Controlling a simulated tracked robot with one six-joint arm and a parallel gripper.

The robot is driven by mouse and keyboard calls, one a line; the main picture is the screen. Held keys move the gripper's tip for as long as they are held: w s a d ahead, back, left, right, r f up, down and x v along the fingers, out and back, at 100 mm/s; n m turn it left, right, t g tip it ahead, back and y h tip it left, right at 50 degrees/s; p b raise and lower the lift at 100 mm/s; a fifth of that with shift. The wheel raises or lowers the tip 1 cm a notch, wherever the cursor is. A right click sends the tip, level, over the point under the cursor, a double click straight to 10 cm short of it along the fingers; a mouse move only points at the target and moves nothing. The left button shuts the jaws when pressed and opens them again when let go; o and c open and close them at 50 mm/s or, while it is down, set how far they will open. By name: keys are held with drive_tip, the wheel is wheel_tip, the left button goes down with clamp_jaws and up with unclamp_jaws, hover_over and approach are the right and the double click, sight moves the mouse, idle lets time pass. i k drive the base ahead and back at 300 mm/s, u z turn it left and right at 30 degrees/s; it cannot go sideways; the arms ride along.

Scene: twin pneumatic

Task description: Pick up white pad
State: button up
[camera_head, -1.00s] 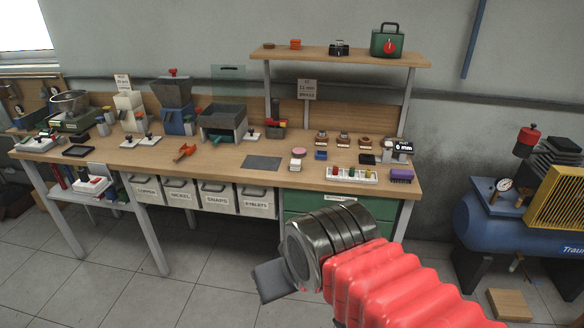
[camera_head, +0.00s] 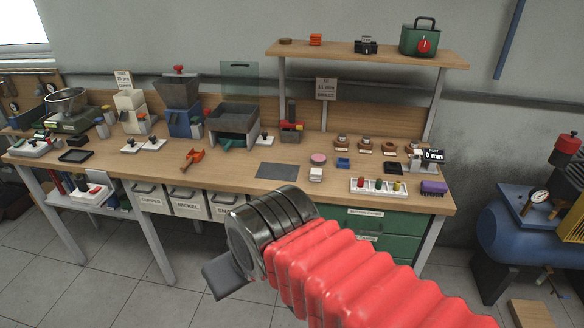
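A small white block (camera_head: 316,174), which looks like the white pad, lies on the workbench top (camera_head: 225,170). It sits right of a dark grey mat and just in front of a pink round pad (camera_head: 318,158). My gripper (camera_head: 223,276) shows as a grey plate beyond the black rings of my red-sleeved arm. It is in front of the bench, apart from the white block and lower left of it in the picture. Only part of the gripper shows, so I cannot tell whether it is open or shut.
A blue block (camera_head: 343,163) lies close to the right of the white block. A white tray with coloured knobs (camera_head: 378,187) and a purple brush (camera_head: 433,187) are further right. The dark mat (camera_head: 277,170) is bare. A shelf (camera_head: 370,55) stands above the bench's back.

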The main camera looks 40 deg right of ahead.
sight(316, 174)
drive_tip(key=u, duration=0.1)
drive_tip(key=i, duration=0.75)
drive_tip(key=z, duration=0.55)
drive_tip(key=i, duration=0.75)
drive_tip(key=z, duration=0.55)
